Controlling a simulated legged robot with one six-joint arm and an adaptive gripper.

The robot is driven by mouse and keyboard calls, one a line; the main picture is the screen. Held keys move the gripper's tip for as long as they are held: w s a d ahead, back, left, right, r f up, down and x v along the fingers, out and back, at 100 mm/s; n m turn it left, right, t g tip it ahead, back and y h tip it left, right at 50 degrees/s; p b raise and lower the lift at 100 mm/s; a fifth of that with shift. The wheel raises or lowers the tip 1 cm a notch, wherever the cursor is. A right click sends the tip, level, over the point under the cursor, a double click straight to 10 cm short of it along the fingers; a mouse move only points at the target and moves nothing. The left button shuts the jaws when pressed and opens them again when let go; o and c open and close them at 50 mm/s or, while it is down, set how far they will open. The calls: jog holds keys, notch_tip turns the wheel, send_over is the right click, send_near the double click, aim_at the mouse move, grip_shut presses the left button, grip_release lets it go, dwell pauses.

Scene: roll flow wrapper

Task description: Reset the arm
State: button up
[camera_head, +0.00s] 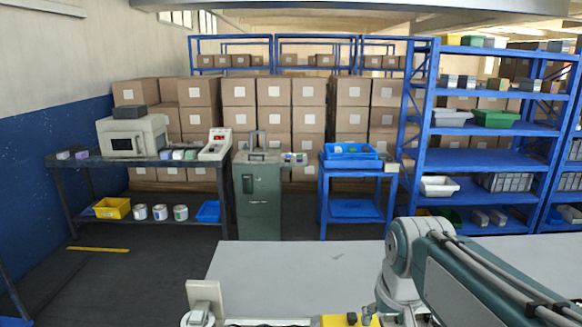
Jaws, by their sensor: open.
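My arm comes in from the lower right corner and bends at a pale grey joint at the right of centre, in front of a light grey flat surface (290,265). Its lower links run down to the bottom edge. The end of the arm is not clearly visible, so my gripper does not show. I see nothing held.
A dark table (90,163) with a white machine (133,137) stands at left. A green cabinet (258,200), a blue cart (352,209) and blue shelving (468,160) stand behind the grey surface. Stacked cartons (238,92) fill the back. The floor at left is mostly clear.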

jog(key=s+f+t, duration=0.2)
jog(key=s+f, duration=0.1)
jog(key=s, duration=0.8)
jog(key=shift+s, duration=0.35)
